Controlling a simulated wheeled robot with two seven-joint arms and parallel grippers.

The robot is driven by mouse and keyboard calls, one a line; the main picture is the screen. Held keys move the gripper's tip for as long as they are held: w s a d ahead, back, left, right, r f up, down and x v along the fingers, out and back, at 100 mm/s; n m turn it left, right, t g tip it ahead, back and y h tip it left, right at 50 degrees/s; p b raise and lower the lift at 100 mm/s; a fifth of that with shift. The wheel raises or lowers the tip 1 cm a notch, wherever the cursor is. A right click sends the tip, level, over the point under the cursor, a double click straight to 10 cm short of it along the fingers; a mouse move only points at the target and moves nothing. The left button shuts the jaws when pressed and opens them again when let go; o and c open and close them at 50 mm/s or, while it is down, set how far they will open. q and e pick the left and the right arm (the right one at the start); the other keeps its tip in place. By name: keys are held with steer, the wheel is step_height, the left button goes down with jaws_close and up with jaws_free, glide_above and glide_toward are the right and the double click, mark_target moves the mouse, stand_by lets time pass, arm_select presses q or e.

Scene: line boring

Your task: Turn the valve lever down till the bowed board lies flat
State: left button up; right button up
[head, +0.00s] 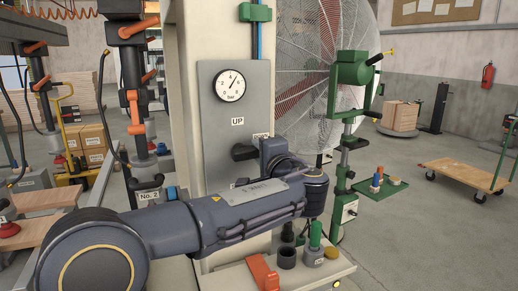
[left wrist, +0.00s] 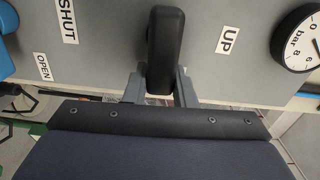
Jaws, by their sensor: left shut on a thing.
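The black valve lever (head: 243,152) sticks out from the grey panel (head: 213,140) on the cream column, below the UP label. It also shows in the left wrist view (left wrist: 166,48). My left gripper (left wrist: 160,88) is shut on the lever, one grey finger on each side. In the head view my left arm hides the panel's lower part and most of the gripper. Light wooden boards (head: 48,198) lie at the lower left; their far ends are cut off or hidden, and I cannot tell whether one is bowed. My right gripper is not in view.
A pressure gauge (head: 230,85) sits above the lever. SHUT (left wrist: 67,22) and OPEN (left wrist: 43,67) labels show in the left wrist view. Beneath my arm a tray (head: 335,267) holds an orange block and several pots. A green stand (head: 347,95) rises at right.

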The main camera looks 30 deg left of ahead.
arm_select(q)
steer(key=shift+f+m, duration=0.2)
steer(key=shift+m, duration=0.2)
steer(key=o, duration=1)
steer(key=shift+d, duration=0.15)
steer(key=v, duration=0.7)
steer(key=shift+s+d+b, duration=0.2)
steer(key=shift+s+b, duration=0.1)
steer(key=shift+b, duration=0.1)
steer(key=shift+a, duration=0.1)
